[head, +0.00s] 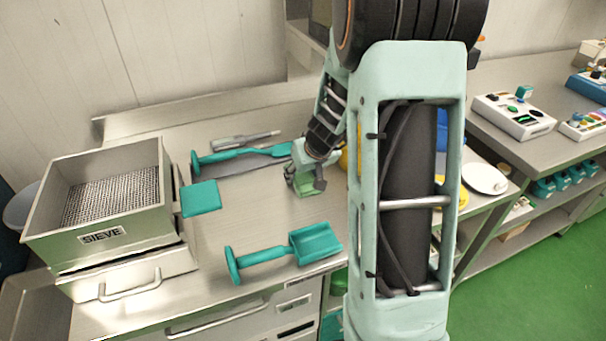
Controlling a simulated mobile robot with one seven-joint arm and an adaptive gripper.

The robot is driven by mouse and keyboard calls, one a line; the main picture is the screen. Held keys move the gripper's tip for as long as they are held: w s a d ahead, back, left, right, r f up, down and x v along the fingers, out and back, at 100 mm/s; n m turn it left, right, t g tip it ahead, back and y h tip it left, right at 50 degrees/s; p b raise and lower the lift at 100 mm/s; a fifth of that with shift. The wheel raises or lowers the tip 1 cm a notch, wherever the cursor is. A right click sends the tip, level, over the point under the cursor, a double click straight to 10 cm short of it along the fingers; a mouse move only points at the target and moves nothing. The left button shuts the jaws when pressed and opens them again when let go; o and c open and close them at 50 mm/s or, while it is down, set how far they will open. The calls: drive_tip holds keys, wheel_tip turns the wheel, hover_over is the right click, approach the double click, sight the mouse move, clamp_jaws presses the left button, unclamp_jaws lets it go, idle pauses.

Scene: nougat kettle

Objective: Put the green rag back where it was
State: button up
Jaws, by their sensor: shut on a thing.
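The green rag (306,188) is a small light-green piece on the steel worktop (265,208), right of the middle of the head view. My gripper (305,182) points down over it and is shut on it. The rag is at or just above the worktop; I cannot tell whether it touches. The gripper fingers hide part of it.
A box marked SIEVE (105,200) stands at the left. A teal scoop (285,250) lies at the front. Another teal tool (240,154) lies behind, with a teal square piece (200,198) beside the sieve. A control box (513,115) stands on the right bench.

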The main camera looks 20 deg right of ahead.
drive_tip(key=o, duration=1.1)
drive_tip(key=shift+f, duration=0.1)
drive_tip(key=shift+s+r+p, duration=0.1)
drive_tip(key=shift+r+p, duration=0.25)
drive_tip(key=shift+r, duration=0.2)
drive_tip(key=p+v, duration=0.2)
drive_tip(key=v, duration=0.9)
drive_tip(key=shift+s, duration=0.15)
